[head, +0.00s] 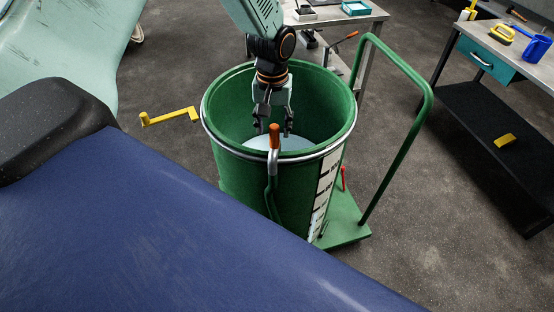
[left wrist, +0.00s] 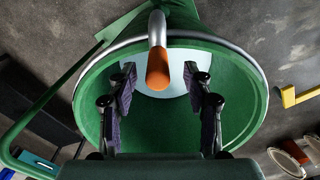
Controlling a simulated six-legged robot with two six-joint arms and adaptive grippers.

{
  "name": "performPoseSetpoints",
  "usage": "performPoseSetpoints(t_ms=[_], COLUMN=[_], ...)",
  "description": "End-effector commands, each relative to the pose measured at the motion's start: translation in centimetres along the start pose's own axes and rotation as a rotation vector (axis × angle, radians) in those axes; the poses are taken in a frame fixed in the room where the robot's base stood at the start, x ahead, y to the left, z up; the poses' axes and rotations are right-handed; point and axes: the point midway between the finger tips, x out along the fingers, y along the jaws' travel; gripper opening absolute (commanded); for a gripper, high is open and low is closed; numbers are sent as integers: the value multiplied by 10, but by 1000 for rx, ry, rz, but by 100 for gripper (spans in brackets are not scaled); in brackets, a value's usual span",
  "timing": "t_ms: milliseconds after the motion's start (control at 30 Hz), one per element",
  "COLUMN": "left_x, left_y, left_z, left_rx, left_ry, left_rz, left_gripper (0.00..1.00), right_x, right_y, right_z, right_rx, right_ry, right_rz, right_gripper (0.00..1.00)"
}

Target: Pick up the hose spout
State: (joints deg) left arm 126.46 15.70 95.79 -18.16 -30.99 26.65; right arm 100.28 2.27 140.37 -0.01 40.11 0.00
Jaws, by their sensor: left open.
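The hose spout (head: 274,155) is a grey hooked pipe with an orange end, at the near rim of a green drum (head: 230,165). My left gripper (head: 275,131) is over the drum's mouth, pointing down, open and empty. In the left wrist view, the spout's orange end (left wrist: 158,70) appears between the two open fingers, with a gap on each side. I cannot tell from this how far below or beyond the fingertips it lies. The hose's lower part runs down the drum's outside. My right gripper is not in view.
The drum stands on a green trolley with a tall handle (head: 430,98) on the right. Pale liquid (head: 296,143) shows inside. A workbench (head: 505,50) with tools stands at the right.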

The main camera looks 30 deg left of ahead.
Motion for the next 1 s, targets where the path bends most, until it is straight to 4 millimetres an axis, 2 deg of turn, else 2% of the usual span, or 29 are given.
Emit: performPoseSetpoints(t_ms=[400,700,1000], left_x=[53,56,56], left_y=[6,7,6], left_z=[0,-2,-2], left_rx=[3,4,3], left_ry=[1,3,2], left_rz=[0,1,1], left_gripper=[51,51,25], right_x=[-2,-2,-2], right_y=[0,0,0], right_z=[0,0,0], right_rx=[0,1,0], right_ry=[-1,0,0], right_rz=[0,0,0], right_gripper=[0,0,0])
